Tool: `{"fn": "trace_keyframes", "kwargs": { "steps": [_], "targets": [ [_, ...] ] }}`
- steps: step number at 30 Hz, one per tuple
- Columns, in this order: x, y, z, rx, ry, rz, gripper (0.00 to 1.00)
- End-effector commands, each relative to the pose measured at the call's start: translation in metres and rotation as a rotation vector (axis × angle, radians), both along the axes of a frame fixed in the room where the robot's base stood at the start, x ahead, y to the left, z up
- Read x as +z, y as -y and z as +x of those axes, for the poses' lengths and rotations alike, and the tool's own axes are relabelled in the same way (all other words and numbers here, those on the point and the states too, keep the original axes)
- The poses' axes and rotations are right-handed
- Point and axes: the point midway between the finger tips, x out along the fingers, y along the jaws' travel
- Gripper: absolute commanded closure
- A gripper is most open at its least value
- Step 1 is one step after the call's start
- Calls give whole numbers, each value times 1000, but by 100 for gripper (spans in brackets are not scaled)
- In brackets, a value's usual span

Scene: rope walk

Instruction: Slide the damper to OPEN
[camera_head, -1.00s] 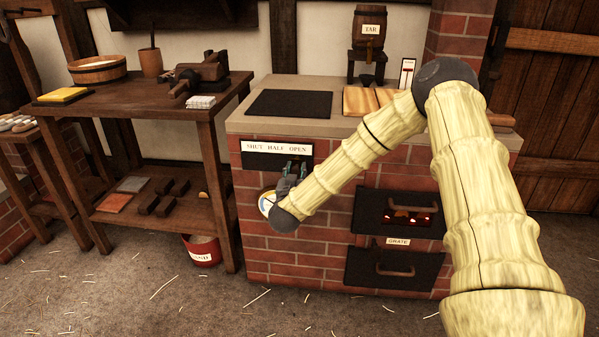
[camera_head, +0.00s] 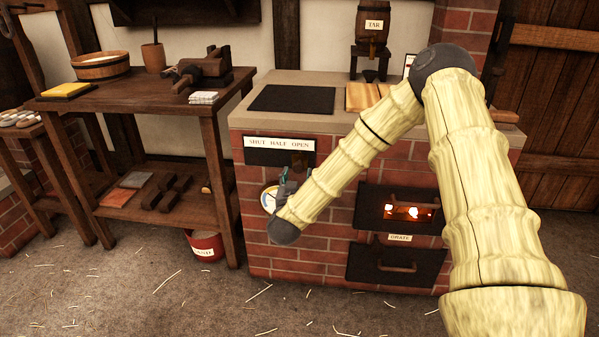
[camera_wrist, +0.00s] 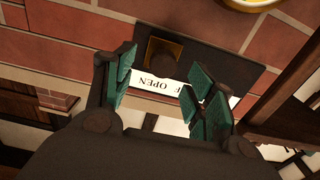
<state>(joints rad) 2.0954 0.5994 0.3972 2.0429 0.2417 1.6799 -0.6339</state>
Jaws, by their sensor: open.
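The damper is a dark plate (camera_head: 262,157) on the brick stove front, under a white SHUT HALF OPEN label (camera_head: 279,143). Its brown, brass-toned knob (camera_wrist: 163,52) sits at the OPEN end. In the wrist view, the picture is upside down and the OPEN word shows right beside the knob. My gripper (camera_head: 284,181) is just below the plate in the head view. In the wrist view my gripper (camera_wrist: 160,75) is open and empty, its green-padded fingers apart on either side of the knob's line, with the knob seen beyond the tips.
A round gauge (camera_head: 269,199) is on the bricks beside my gripper, partly hidden by it. A fire door (camera_head: 375,205) with glowing coals and a grate drawer (camera_head: 370,262) are to the right. A wooden workbench (camera_head: 120,105) and red bucket (camera_head: 207,246) stand to the left.

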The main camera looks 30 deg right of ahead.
Motion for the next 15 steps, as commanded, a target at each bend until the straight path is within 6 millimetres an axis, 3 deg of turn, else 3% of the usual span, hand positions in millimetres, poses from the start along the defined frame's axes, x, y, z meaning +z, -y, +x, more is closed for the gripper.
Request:
{"fn": "trace_keyframes", "kwargs": {
  "steps": [6, 15],
  "targets": [
    [0, -22, -30, 2, -1, -1, 45],
    [-1, -37, -51, 0, -1, 1, 45]
  ]
}}
